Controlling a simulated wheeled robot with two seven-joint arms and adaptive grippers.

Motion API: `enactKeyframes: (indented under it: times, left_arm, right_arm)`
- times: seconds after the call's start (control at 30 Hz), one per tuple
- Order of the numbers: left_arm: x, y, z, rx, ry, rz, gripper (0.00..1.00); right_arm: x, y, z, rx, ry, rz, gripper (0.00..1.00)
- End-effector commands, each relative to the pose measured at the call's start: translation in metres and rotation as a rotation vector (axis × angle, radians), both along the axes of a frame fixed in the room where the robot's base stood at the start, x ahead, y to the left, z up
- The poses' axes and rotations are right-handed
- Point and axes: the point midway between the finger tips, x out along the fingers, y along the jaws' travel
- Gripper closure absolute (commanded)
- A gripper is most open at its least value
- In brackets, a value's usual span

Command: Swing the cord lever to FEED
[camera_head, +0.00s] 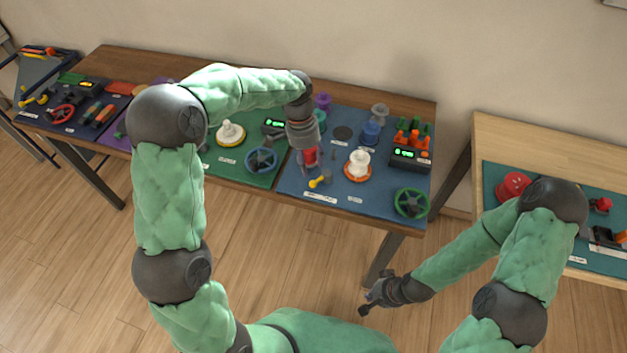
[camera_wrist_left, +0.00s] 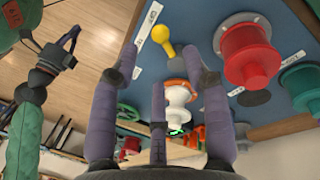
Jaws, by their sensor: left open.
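The cord lever, with a yellow knob (camera_head: 317,183), sits near the front edge of the blue mat (camera_head: 290,186). Its yellow knob also shows in the left wrist view (camera_wrist_left: 161,33), beyond the gap between my fingertips. My left gripper (camera_head: 307,162) points down over the mat, just behind the lever and by the red spool (camera_head: 312,156). In the left wrist view its purple-grey fingers (camera_wrist_left: 163,62) are spread apart with nothing between them. The lettering on the labels is too small to read. My right gripper (camera_head: 374,297) hangs over the floor, its fingers apart and empty.
A white spool on an orange base (camera_head: 358,165) stands right of the lever. A green handwheel (camera_head: 411,203) is at the mat's right front corner, and a blue handwheel (camera_head: 261,160) is on the green mat to the left. Open floor lies in front.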

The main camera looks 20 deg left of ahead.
Motion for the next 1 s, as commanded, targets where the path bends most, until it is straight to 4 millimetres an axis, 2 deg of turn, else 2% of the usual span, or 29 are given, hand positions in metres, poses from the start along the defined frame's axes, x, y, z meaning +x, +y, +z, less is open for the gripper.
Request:
enactKeyframes:
  times: [0.03, 0.2, 0.4, 0.6, 0.87, 0.97, 1.0]
  left_arm:
    - [-0.002, -0.001, -0.013, 0.000, 0.004, -0.001, 0.53]
    - [-0.005, -0.006, -0.043, 0.000, 0.003, 0.001, 0.53]
    - [-0.008, -0.010, -0.067, -0.001, 0.002, 0.001, 0.53]
    - [-0.009, -0.012, -0.077, -0.001, 0.001, 0.001, 0.53]
    - [-0.009, -0.012, -0.077, -0.001, 0.001, 0.002, 0.53]
    - [-0.009, -0.012, -0.077, -0.001, 0.000, 0.002, 0.78]
    - [-0.009, -0.012, -0.077, -0.001, 0.001, 0.002, 0.89]
  right_arm:
    - [0.000, 0.000, -0.006, 0.000, 0.000, 0.000, 1.00]
    - [0.000, 0.000, -0.016, 0.000, 0.000, 0.000, 1.00]
    - [0.000, 0.000, -0.023, 0.000, 0.000, 0.000, 1.00]
    - [0.000, 0.000, -0.026, 0.000, 0.000, 0.000, 1.00]
    - [0.000, 0.000, -0.025, 0.000, 0.000, 0.000, 1.00]
    - [0.000, 0.000, -0.025, 0.000, 0.000, 0.000, 1.00]
    - [0.000, 0.000, -0.025, 0.000, 0.000, 0.000, 1.00]
